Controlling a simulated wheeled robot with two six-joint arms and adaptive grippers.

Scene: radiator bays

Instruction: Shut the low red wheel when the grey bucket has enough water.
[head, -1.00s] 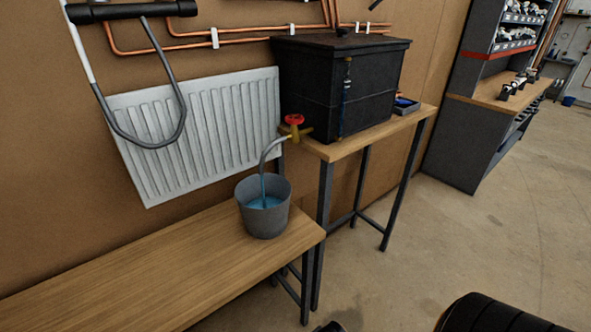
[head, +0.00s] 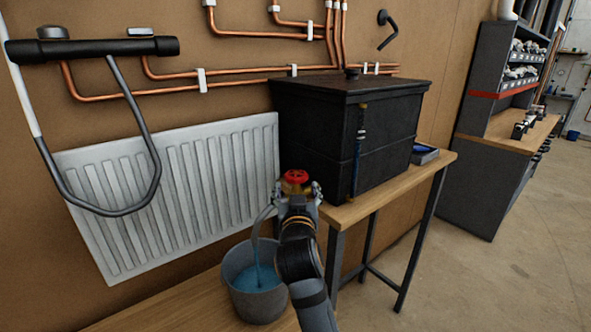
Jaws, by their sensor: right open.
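The low red wheel (head: 295,176) sits on a brass tap at the lower front corner of the black tank (head: 320,140). My right gripper (head: 297,189) is open, with its fingers on either side of the tap just below the wheel. I cannot tell whether they touch it. The grey bucket (head: 238,262) stands on the low bench under a curved grey spout. Blue water (head: 262,279) runs into it and fills part of it; my right arm stands just to its right. My left gripper is not in view.
A white radiator (head: 170,190) hangs on the wall behind the bench (head: 150,312). Copper pipes (head: 240,79) and a grey hose (head: 140,115) run above and in front of it. A blue tray (head: 424,154) lies on the tank's table (head: 375,190). Floor at the right is clear.

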